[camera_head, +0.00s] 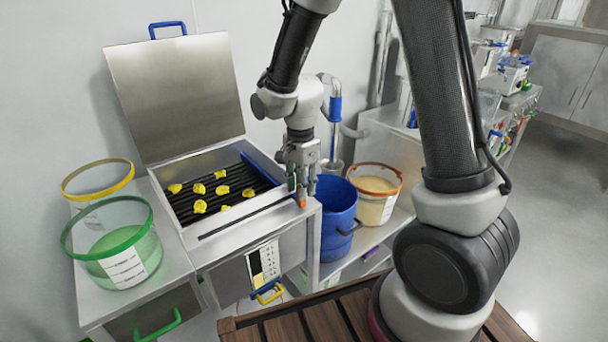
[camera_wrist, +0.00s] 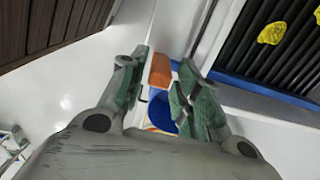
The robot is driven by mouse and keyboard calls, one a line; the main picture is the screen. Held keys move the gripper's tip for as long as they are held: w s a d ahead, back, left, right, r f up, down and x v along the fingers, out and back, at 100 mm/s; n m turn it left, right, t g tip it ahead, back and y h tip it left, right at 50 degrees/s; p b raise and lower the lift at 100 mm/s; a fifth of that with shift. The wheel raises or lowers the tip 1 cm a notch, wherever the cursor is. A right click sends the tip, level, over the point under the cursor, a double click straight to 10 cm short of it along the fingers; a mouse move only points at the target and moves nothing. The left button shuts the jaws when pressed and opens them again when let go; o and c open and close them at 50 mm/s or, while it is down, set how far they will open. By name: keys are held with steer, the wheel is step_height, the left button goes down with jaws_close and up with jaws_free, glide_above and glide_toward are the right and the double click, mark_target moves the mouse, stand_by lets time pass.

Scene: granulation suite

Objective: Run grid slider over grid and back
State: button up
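The grid (camera_head: 208,211) is a set of black bars inside an open metal box, with several yellow lumps on it. The grid also shows at upper right in the wrist view (camera_wrist: 298,45). The grid slider is a blue bar (camera_head: 258,168) along the grid's right side; the bar also shows in the wrist view (camera_wrist: 265,90). A small orange piece (camera_wrist: 160,71), probably the slider's handle, shows between my fingers. My gripper (camera_head: 299,188) points down at the box's right edge. Its fingers are apart on either side of the orange piece; I cannot tell whether they touch it.
The box's lid (camera_head: 180,95) stands open behind. A blue bucket (camera_head: 337,215) stands right of the box, below my gripper, with an orange-rimmed bucket (camera_head: 375,193) beyond. A green-rimmed bucket (camera_head: 122,250) and a yellow-rimmed one (camera_head: 97,180) stand at left. The space above the grid is clear.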

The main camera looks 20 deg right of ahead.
mark_target(211, 252)
step_height(211, 252, down, 4)
steer(key=shift+f, duration=0.1)
jaws_close()
steer(key=shift+s+a, duration=0.7)
steer(key=shift+a, duration=1.55)
steer(key=shift+s+a, duration=0.7)
steer(key=shift+a, duration=1.5)
steer(key=shift+s+a, duration=0.7)
steer(key=shift+a, duration=1.55)
steer(key=shift+s+a, duration=0.6)
steer(key=shift+a, duration=1.3)
steer(key=shift+s+a, duration=0.65)
steer(key=shift+a, duration=1.3)
steer(key=shift+s+a, duration=0.6)
steer(key=shift+a, duration=1.3)
